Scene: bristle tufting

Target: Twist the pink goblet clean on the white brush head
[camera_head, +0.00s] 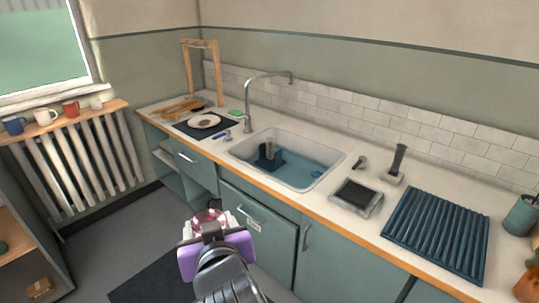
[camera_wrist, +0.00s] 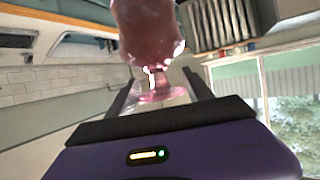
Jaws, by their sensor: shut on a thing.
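The pink goblet (camera_wrist: 150,35) is between the fingers of my gripper (camera_wrist: 160,88) in the wrist view, held at its narrow stem and foot. In the head view the goblet (camera_head: 208,217) shows as a small pink piece just beyond my purple gripper (camera_head: 213,230), low in front of the cabinets and away from the sink.
The sink (camera_head: 325,180) holds bluish water, with a tall faucet (camera_head: 247,105) behind its left end. A plate (camera_head: 204,121) lies on a dark mat at left. A ribbed blue drying mat (camera_head: 437,232) and a dark-padded tray (camera_head: 356,197) are at right.

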